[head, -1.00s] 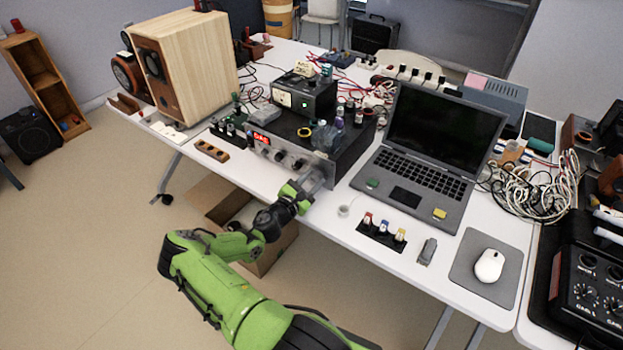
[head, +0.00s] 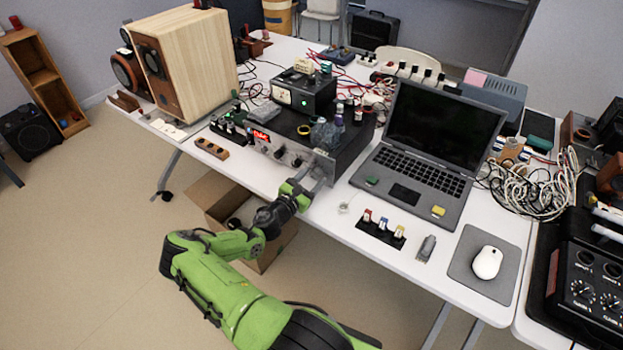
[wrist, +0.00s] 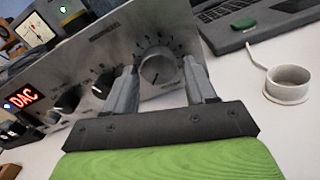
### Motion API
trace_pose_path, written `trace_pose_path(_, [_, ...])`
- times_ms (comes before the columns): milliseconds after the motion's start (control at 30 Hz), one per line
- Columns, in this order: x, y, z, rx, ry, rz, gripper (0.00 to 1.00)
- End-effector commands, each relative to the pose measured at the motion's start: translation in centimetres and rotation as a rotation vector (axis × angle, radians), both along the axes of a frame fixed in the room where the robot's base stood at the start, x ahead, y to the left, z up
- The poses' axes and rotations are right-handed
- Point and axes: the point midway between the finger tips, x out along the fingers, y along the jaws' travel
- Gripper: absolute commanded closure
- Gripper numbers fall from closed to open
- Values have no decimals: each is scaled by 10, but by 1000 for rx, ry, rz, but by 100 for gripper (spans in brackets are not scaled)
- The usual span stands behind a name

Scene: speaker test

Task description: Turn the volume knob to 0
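The volume knob (wrist: 158,68) is the large round silver knob at the right end of the amplifier's front panel (wrist: 99,47) in the wrist view, with tick marks around it. A dark mark shows on its lower face. My gripper (wrist: 166,78) has one finger on each side of the knob. In the head view my gripper (head: 312,172) is at the right end of the amplifier (head: 345,150), and the knob is hidden there.
Smaller black knobs (wrist: 66,100) and a red lit DAC display (wrist: 20,98) are left on the same panel. A laptop (head: 425,150) stands right of the amplifier. A white ring-shaped thing (wrist: 288,84) lies on the table nearby. An open box (head: 215,195) is below the table edge.

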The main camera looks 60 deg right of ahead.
Motion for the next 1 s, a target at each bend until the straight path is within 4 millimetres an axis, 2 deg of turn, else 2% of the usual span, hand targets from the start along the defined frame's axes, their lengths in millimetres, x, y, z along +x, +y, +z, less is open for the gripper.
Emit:
trace_pose_path(300, [0, 0, 2, -3, 0, 0, 35])
trace_pose_path(400, [2, 9, 2, -1, 1, 1, 35])
trace_pose_path(467, [4, 20, 2, -2, 0, 3, 35])
trace_pose_path(800, [20, 115, 2, -1, 0, 5, 35])
trace_pose_path(900, [23, 136, 2, -2, 0, 5, 35])
trace_pose_path(1000, [24, 150, 2, -3, -2, 1, 35])
